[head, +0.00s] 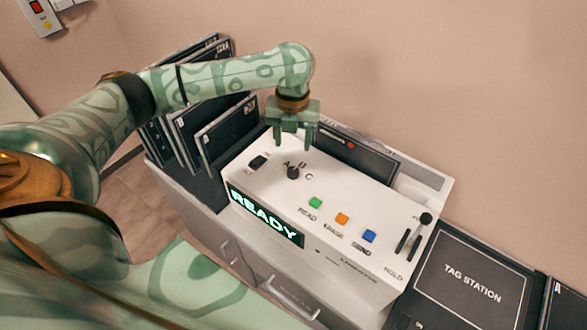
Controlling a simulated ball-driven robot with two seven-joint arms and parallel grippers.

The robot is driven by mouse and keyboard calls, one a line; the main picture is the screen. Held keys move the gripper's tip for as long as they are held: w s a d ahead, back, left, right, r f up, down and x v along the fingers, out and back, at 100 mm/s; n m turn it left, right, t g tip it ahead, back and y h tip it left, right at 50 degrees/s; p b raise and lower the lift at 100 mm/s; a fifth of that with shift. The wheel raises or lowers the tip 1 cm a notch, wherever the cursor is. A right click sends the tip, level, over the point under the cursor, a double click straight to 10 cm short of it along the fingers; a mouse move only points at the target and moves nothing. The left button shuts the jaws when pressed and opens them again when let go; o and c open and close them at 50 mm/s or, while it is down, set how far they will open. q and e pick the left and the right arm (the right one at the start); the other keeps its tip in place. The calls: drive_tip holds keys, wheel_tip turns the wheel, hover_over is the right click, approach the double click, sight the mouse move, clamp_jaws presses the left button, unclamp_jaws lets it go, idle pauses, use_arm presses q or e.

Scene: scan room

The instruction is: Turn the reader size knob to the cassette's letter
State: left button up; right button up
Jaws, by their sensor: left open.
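The reader (262,180) is a white console with a lit display (266,215) reading READY. Its small dark size knob (293,172) sits on the top face, with the letters A, B and C around its far side. I cannot tell which letter the knob points to. My left gripper (292,141) is open, fingers pointing down, above and just behind the knob, apart from it and empty. A dark cassette-like panel (365,158) with a red mark stands at the back of the reader; no size letter on it is readable. My right gripper is out of view.
Green (316,203), orange (342,218) and blue (370,236) buttons lie right of the knob. A black lever (426,219) stands at the right end. Several dark cassettes (229,137) stand in a rack at left. A TAG STATION panel (472,277) lies at right.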

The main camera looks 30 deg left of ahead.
sight(293, 170)
use_arm(q)
wheel_tip(293, 170, down, 10)
drive_tip(key=shift+r+b, duration=0.25)
drive_tip(key=shift+b, duration=0.95)
drive_tip(key=shift+f, duration=0.55)
drive_tip(key=c, duration=1)
